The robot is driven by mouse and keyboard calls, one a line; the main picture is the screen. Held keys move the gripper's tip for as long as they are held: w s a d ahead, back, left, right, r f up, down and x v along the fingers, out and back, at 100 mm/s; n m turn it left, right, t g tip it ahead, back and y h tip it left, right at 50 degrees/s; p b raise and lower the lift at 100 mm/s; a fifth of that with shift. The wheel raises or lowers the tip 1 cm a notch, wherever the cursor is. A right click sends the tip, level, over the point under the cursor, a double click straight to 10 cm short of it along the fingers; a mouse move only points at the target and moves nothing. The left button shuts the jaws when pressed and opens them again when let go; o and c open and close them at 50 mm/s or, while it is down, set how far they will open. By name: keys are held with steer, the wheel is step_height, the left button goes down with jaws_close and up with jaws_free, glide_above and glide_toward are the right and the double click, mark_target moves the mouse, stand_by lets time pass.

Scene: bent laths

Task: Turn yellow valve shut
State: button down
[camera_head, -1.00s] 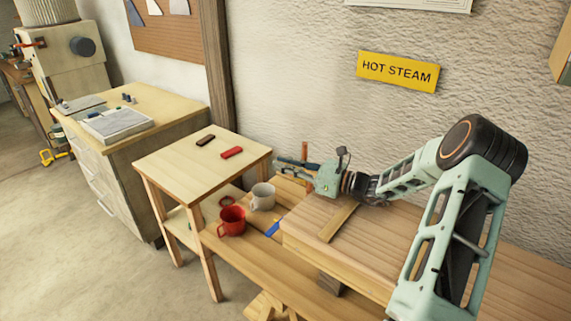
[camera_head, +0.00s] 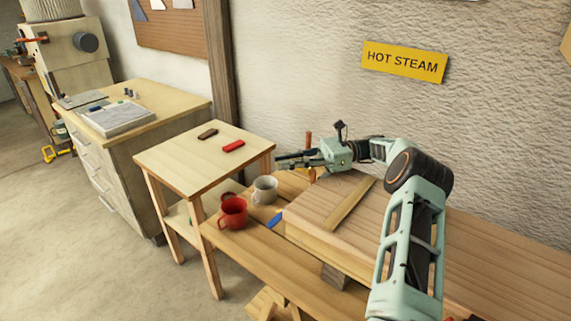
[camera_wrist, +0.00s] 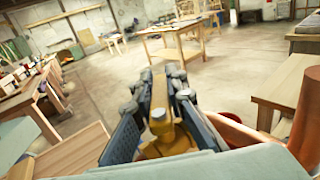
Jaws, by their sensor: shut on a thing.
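The yellow valve (camera_wrist: 160,122) shows in the wrist view as a yellow lever with a round bolt head on a yellow body. My gripper (camera_wrist: 158,85) has its dark fingers on both sides of the lever and is shut on it. The lever points away from the camera, along the fingers. In the head view my gripper (camera_head: 284,161) is near the wall, above the back of the bench, with its fingers pointing left. The valve is mostly hidden there behind the gripper.
A copper-coloured pipe (camera_head: 309,141) stands upright close beside my gripper. A red mug (camera_head: 233,213) and a pale mug (camera_head: 264,190) stand below it on the bench. A small table (camera_head: 190,160) with a red block (camera_head: 234,146) is to the left. A yellow sign (camera_head: 404,61) hangs on the wall.

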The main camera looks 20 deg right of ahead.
steer(key=shift+s+n+g, duration=0.2)
steer(key=shift+n+g, duration=0.3)
steer(key=shift+g, duration=0.3)
steer(key=shift+b, duration=0.3)
steer(key=c, duration=1.9)
jaws_free()
steer(key=shift+c, duration=0.2)
step_height(320, 180, up, 10)
steer(key=shift+r, duration=0.1)
